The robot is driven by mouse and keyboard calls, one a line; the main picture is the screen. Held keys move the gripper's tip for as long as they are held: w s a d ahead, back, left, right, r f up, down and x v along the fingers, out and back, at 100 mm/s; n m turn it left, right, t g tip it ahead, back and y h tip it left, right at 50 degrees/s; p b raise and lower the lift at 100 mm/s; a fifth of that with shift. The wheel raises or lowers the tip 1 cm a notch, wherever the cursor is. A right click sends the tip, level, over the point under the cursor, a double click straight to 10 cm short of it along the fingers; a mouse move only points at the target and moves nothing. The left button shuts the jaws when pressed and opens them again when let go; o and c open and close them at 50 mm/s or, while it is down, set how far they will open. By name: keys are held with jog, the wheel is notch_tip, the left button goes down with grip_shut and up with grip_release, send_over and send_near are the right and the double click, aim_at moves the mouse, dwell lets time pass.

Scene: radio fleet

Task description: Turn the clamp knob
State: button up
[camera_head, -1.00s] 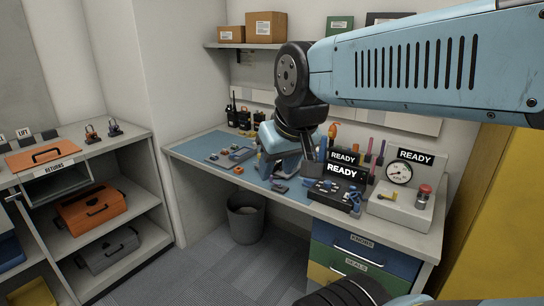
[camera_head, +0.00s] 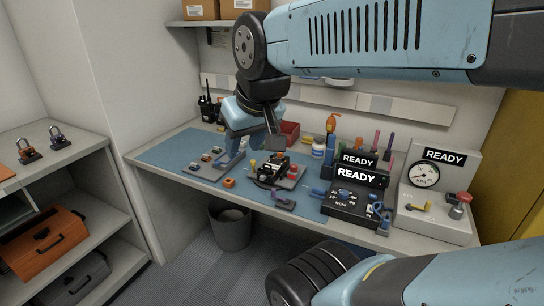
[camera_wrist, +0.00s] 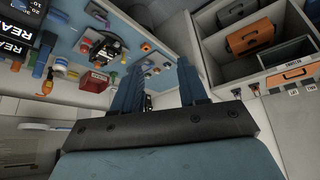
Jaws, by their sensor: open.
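On the bench a clamp fixture (camera_head: 272,174) holds a black device lying in it. It also shows in the wrist view (camera_wrist: 101,46), upper left of my fingers. A small orange knob-like piece (camera_head: 229,183) sits on the mat to its left. A dark piece with a blue part (camera_head: 283,203) lies in front of it. I cannot tell which part is the clamp knob. My gripper (camera_head: 254,150) is above the bench, behind and left of the fixture. Its two blue fingers (camera_wrist: 160,68) are spread, with nothing between them. My gripper touches nothing that I can see.
A black control box with READY signs (camera_head: 350,204) and a white gauge stand (camera_head: 433,218) stand at the right. Several small parts lie on the blue mat (camera_head: 165,153). Radios (camera_head: 206,109) and a red bin (camera_head: 290,132) are at the back. A grey waste bin (camera_head: 230,229) stands below.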

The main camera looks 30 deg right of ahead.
jog(key=shift+o, duration=1.3)
jog(key=shift+w+d+r, duration=0.1)
jog(key=shift+w+d, duration=0.05)
jog(key=shift+w, duration=0.1)
jog(key=n+g, duration=0.6)
jog(key=n, duration=0.9)
send_over(294, 166)
notch_tip(294, 166, down, 13)
notch_tip(294, 166, down, 13)
jog(key=shift+d+f, duration=0.1)
jog(key=shift+f, duration=0.1)
